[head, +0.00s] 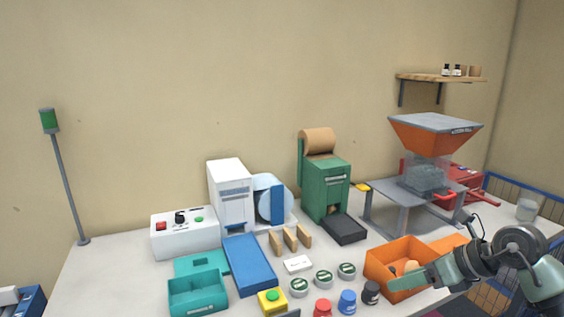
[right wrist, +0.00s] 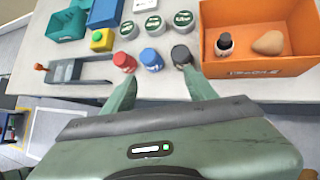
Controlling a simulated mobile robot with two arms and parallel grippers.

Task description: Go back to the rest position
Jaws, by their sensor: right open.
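My right gripper (head: 418,279) comes in from the right and is over the front of the orange bin (head: 378,279) in the head view. In the right wrist view my right gripper (right wrist: 156,88) has its two green fingers apart with nothing held between them. A red-capped jar (right wrist: 124,62), a blue-capped jar (right wrist: 151,60) and a dark-capped jar (right wrist: 181,57) stand just beyond the fingertips. The orange bin (right wrist: 262,70), right of the fingers, holds a dark bottle (right wrist: 224,45) and a tan rounded piece (right wrist: 268,42). My left gripper is not in view.
Three green-labelled tins (head: 323,279) stand behind the jars. A yellow button box (head: 272,302), teal bin (head: 197,294) and blue tray (head: 250,265) lie left. A green dispenser (head: 325,185) and an orange hopper (head: 434,135) stand behind. Floor shows past the table's front edge.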

